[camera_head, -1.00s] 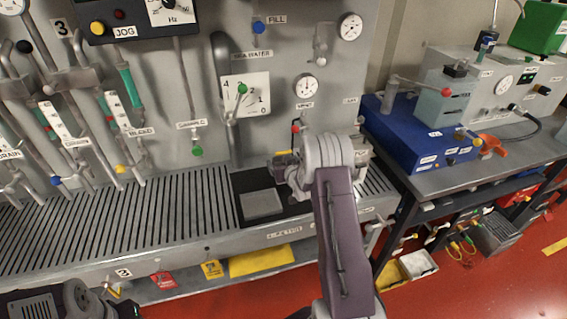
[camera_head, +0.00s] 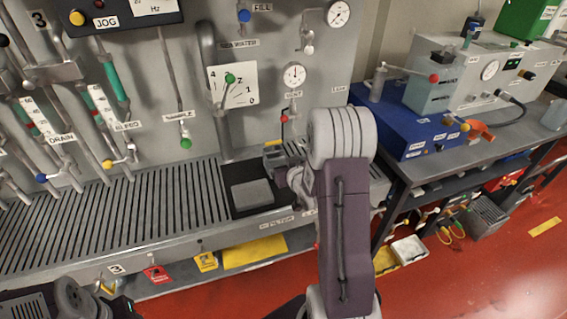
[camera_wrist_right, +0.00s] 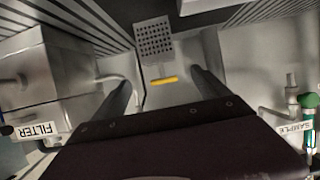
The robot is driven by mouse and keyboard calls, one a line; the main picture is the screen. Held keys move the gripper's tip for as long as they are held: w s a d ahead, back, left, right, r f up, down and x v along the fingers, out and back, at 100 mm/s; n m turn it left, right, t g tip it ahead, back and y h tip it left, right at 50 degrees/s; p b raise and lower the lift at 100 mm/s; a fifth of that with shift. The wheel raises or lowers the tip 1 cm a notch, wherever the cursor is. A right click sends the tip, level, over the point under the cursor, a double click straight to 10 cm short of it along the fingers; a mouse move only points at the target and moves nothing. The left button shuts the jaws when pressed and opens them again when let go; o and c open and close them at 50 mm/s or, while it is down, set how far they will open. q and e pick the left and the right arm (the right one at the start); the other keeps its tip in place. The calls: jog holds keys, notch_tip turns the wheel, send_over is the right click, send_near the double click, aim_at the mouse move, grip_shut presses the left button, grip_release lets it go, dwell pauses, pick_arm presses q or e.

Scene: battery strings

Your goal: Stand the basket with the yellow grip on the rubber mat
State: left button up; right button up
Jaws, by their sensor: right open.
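The basket (camera_wrist_right: 155,38) shows in the right wrist view as a grey perforated box with a yellow grip (camera_wrist_right: 163,80) on its near side. My right gripper (camera_wrist_right: 164,88) is open, its two dark fingers on either side of the yellow grip with gaps; I cannot tell how far below it the grip lies. In the head view a bit of yellow (camera_head: 274,143) shows by my right gripper (camera_head: 278,158), which my forearm partly hides. A black mat (camera_head: 238,172) with a grey square plate (camera_head: 252,193) lies on the slatted ledge.
The slatted ledge (camera_head: 120,215) is clear left of the mat. Wall valves and pipes rise behind it, including a green-knobbed lever (camera_head: 230,79). A blue box (camera_head: 405,125) stands on the right bench. In the wrist view a box labelled FILTER (camera_wrist_right: 35,129) is at left.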

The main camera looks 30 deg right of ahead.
jog(key=s+a+f+g, duration=0.1)
jog(key=a, duration=0.1)
jog(key=s+a+f+g+y, duration=0.1)
jog(key=s+a+g, duration=0.1)
jog(key=a, duration=0.1)
jog(key=s+a+f+g, duration=0.1)
jog(key=s+a, duration=0.1)
jog(key=shift+a+f+n, duration=0.35)
jog(key=shift+n, duration=0.05)
jog(key=s+a+g+y, duration=0.1)
jog(key=s+a+g, duration=0.3)
jog(key=s, duration=0.4)
jog(key=s+a+f+n+g+y, duration=0.1)
jog(key=s+a+g, duration=0.2)
jog(key=s+a, duration=0.3)
jog(key=s, duration=0.3)
jog(key=shift+s+a+f+n+g, duration=0.25)
jog(key=shift+a+f+n+g, duration=0.05)
jog(key=shift+g, duration=0.1)
jog(key=shift+r+p, duration=0.7)
